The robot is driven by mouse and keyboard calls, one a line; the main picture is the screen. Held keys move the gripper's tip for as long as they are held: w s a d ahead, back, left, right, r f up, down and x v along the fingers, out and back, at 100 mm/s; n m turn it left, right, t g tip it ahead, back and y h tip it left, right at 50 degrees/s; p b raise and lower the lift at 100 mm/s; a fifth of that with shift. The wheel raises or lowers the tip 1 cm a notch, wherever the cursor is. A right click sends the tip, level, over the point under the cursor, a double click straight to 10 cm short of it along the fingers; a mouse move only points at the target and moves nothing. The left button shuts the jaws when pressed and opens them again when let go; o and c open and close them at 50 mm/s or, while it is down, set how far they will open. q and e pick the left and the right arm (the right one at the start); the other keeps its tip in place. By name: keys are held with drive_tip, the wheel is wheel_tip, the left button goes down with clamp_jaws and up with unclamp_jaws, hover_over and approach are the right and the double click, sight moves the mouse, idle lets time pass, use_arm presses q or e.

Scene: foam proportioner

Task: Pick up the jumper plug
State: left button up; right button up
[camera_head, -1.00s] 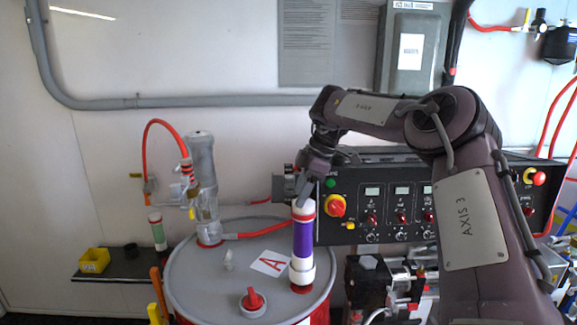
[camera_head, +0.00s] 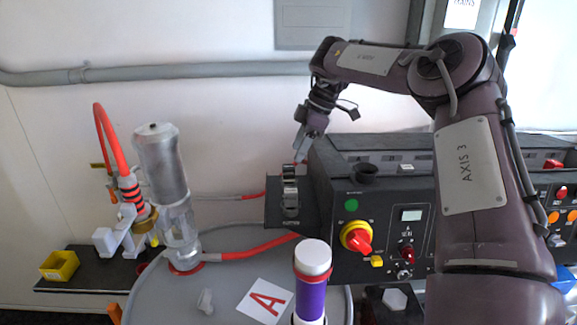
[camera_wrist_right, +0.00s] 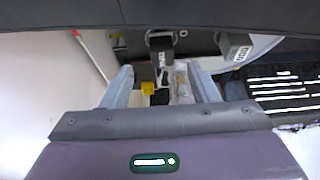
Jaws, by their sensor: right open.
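I cannot pick out the jumper plug with certainty. A small grey, ringed upright piece (camera_head: 289,190) sits on a black bracket (camera_head: 283,215) at the left side of the control box; it may be the plug or its holder. My right gripper (camera_head: 300,150) hangs just above it, pointing down, apart from it. In the right wrist view the two fingers (camera_wrist_right: 162,88) are spread with nothing held between them. A dark block with a pale label (camera_wrist_right: 161,42) shows beyond the fingers there, and a grey labelled piece (camera_wrist_right: 237,47) to its right. My left gripper is out of view.
The black control box (camera_head: 385,205) with knobs stands below my right arm; a black ring (camera_head: 365,172) is on its top. A drum (camera_head: 225,290) carries a purple-and-white cylinder (camera_head: 311,295) and a clear cylinder (camera_head: 175,220). A yellow bin (camera_head: 60,266) is at the left.

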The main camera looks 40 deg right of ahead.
sight(289, 166)
drive_tip(key=x, duration=0.1)
drive_tip(key=p+x, duration=0.1)
drive_tip(key=shift+a+f, duration=0.25)
drive_tip(key=shift+a, duration=0.1)
drive_tip(key=p+x, duration=0.2)
drive_tip(key=x, duration=0.1)
drive_tip(key=shift+w+f+p, duration=0.1)
drive_tip(key=shift+f+p, duration=0.2)
drive_tip(key=shift+f, duration=0.1)
drive_tip(key=shift+w+a+f, duration=0.15)
drive_tip(key=shift+f, duration=0.25)
drive_tip(key=c, duration=0.5)
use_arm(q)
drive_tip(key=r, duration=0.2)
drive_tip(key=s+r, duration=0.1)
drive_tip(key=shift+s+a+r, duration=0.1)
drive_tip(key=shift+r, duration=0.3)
use_arm(e)
drive_tip(key=c, duration=0.6)
drive_tip(key=shift+o, duration=0.2)
